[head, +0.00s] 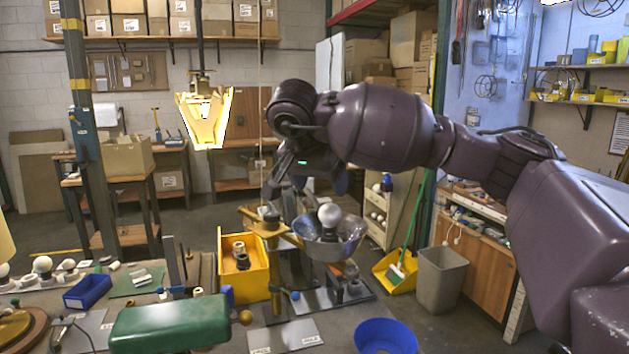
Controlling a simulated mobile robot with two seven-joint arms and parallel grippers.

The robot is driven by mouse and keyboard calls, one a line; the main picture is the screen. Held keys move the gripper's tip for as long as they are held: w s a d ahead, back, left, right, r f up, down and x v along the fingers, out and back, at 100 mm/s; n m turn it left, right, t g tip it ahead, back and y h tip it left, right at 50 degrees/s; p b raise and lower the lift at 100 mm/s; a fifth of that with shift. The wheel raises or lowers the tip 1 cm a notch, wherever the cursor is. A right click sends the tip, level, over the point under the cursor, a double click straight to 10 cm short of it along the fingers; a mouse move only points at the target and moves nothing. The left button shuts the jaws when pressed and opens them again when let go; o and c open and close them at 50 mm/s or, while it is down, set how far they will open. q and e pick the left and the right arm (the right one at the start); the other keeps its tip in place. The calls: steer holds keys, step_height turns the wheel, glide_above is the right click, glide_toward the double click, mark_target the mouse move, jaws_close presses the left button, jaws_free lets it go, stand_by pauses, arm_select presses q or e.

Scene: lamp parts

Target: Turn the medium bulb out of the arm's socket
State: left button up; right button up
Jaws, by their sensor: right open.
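A brass-coloured arm piece (264,224) joins the shade from the left. My right arm comes in from the right, and my right gripper (308,186) hangs dark and pointing down just above the bulb. The gripper is open; its fingers are partly hard to make out against the dark stand behind. I cannot see any contact with the bulb. My left gripper is not in view.
A yellow bin (258,282) with dark parts stands left of the shade. A green padded block (170,324), a blue tray (88,291) and several white bulbs (42,265) are on the bench at left. A blue bowl (385,338) is at the front, a grey waste bin (440,282) at right.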

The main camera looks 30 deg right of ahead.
mark_target(331, 207)
steer(key=x, duration=0.9)
steer(key=shift+w+f+p, duration=0.25)
steer(key=shift+f+p, duration=0.1)
steer(key=shift+w+d+f, duration=0.2)
steer(key=shift+d+f, duration=0.05)
steer(key=shift+f, duration=0.25)
steer(key=c, duration=0.9)
steer(key=o, duration=0.3)
steer(key=shift+c, duration=1.4)
steer(key=n+t+y, duration=0.1)
steer(key=n, duration=0.1)
steer(key=n+t, duration=0.1)
steer(key=n, duration=0.1)
steer(key=shift+n+y, duration=0.4)
steer(key=shift+r+n+t+y, duration=0.1)
steer(key=shift+n+t+y, duration=0.2)
steer(key=shift+n+y, duration=0.55)
